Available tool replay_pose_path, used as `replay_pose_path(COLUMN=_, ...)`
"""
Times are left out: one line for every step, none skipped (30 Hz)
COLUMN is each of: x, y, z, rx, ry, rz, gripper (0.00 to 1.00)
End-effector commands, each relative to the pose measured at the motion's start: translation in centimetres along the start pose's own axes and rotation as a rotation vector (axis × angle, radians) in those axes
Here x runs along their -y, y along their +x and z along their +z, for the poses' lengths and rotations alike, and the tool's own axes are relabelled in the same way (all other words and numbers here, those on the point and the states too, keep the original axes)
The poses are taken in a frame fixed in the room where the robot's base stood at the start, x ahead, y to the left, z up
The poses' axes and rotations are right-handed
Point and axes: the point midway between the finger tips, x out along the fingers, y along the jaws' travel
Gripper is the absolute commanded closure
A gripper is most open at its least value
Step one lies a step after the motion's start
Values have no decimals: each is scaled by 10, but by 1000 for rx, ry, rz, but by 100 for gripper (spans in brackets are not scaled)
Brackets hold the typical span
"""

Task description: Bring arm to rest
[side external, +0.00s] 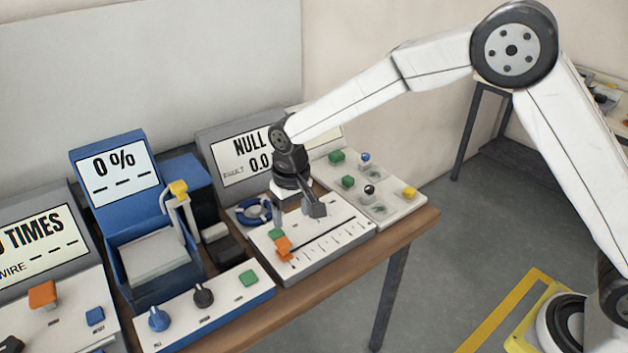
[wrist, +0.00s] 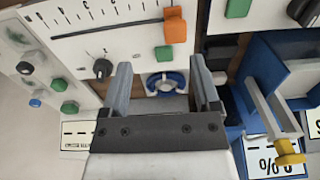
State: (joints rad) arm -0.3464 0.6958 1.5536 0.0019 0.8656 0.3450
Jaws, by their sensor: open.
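My gripper (side external: 315,207) points down over the white panel with a scale and slot (side external: 330,241), in front of the display reading "NULL" (side external: 240,155). In the wrist view my gripper (wrist: 163,80) is open, its two grey fingers apart with nothing held between them. A blue ring-shaped part (wrist: 166,82) shows beyond the gap between the fingers. An orange slider knob (wrist: 175,26) and a green button (wrist: 164,53) are on the panel near the fingers. Whether the fingers touch the panel cannot be told.
Left stands a blue machine (side external: 118,220) with a yellow-tipped lever (side external: 179,189) and a "0 %" display. Knobs line the front panel (side external: 205,312). A panel with green, blue and yellow buttons (side external: 395,203) lies right. Open floor (side external: 450,250) is right of the table.

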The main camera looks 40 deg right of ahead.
Motion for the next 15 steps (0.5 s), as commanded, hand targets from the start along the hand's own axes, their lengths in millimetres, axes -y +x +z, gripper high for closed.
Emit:
replay_pose_path(x=-10, y=-4, z=4, rx=-8, ry=3, rz=-2, gripper=21)
replay_pose_path(x=-16, y=-6, z=8, rx=-13, ry=3, rz=-3, gripper=21)
replay_pose_path(x=-24, y=-9, z=12, rx=-20, ry=4, rz=-5, gripper=21)
replay_pose_path(x=-30, y=-10, z=16, rx=-25, ry=4, rz=-6, gripper=21)
replay_pose_path(x=-37, y=-12, z=20, rx=-30, ry=4, rz=-7, gripper=21)
replay_pose_path(x=-45, y=-15, z=26, rx=-40, ry=5, rz=-9, gripper=21)
replay_pose_path(x=-52, y=-16, z=30, rx=-45, ry=4, rz=-10, gripper=21)
replay_pose_path(x=-58, y=-18, z=35, rx=-51, ry=4, rz=-10, gripper=21)
replay_pose_path(x=-66, y=-20, z=42, rx=-59, ry=5, rz=-11, gripper=21)
replay_pose_path(x=-72, y=-21, z=47, rx=-66, ry=4, rz=-12, gripper=21)
replay_pose_path(x=-78, y=-22, z=52, rx=-72, ry=4, rz=-12, gripper=21)
replay_pose_path(x=-86, y=-24, z=60, rx=-79, ry=4, rz=-12, gripper=21)
replay_pose_path(x=-91, y=-25, z=65, rx=-87, ry=4, rz=-13, gripper=21)
replay_pose_path(x=-96, y=-26, z=71, rx=-93, ry=4, rz=-13, gripper=21)
replay_pose_path(x=-104, y=-27, z=79, rx=-101, ry=4, rz=-12, gripper=21)
